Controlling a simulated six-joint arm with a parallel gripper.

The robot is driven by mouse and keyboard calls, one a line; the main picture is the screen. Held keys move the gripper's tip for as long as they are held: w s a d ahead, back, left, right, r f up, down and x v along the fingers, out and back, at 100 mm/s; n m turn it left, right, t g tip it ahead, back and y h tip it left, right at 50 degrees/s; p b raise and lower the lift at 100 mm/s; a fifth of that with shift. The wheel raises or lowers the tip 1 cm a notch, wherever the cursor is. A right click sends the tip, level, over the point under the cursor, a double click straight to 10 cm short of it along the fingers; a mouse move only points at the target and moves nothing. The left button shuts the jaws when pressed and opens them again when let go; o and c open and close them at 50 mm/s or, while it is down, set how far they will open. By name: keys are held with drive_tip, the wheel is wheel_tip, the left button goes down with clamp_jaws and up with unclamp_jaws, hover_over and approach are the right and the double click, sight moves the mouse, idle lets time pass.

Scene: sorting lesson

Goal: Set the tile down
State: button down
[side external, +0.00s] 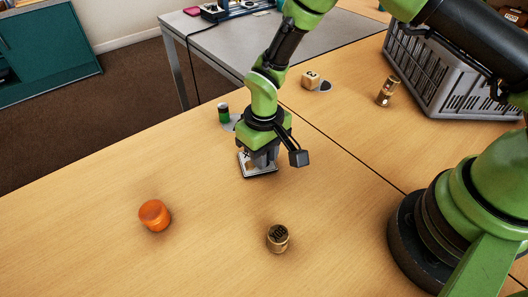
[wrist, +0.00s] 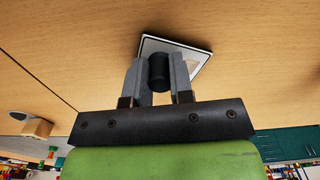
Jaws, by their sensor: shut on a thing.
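The tile (side external: 245,168) is a thin white square with a dark edge, under my gripper (side external: 262,158) in the side view. In the wrist view the tile (wrist: 199,57) shows past the fingertips, with a black cylindrical knob (wrist: 158,74) between the fingers. My gripper (wrist: 159,66) is shut on this knob and points down at the table. The fingers and knob hide part of the tile. I cannot tell whether the tile touches the table or hangs just above it.
An orange barrel-shaped piece (side external: 154,216) and a brass cylinder (side external: 277,239) stand in front. A green-and-black cylinder (side external: 223,113) is behind my gripper. A wooden block (side external: 311,79), another brass cylinder (side external: 385,91) and a grey crate (side external: 432,99) lie farther right. The left table is clear.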

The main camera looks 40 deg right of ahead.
drive_tip(key=shift+f, duration=0.15)
drive_tip(key=c, duration=1)
unclamp_jaws()
drive_tip(key=s+d+r+m+t+y, duration=0.1)
drive_tip(key=s+d+r+t, duration=0.15)
drive_tip(key=r, duration=1.05)
drive_tip(key=s+d+r+m+t, duration=0.1)
drive_tip(key=s+d+r, duration=0.2)
drive_tip(key=r, duration=1)
drive_tip(key=s+d+r+m+t, duration=0.1)
drive_tip(key=s+d+r+t, duration=0.1)
drive_tip(key=s, duration=0.4)
drive_tip(key=s+d+r+m+t+y, duration=0.1)
drive_tip(key=s+d+r+m, duration=0.1)
drive_tip(key=s, duration=0.4)
drive_tip(key=shift+s+r+t, duration=0.25)
drive_tip(key=shift+s+t, duration=0.1)
drive_tip(key=shift+s, duration=0.05)
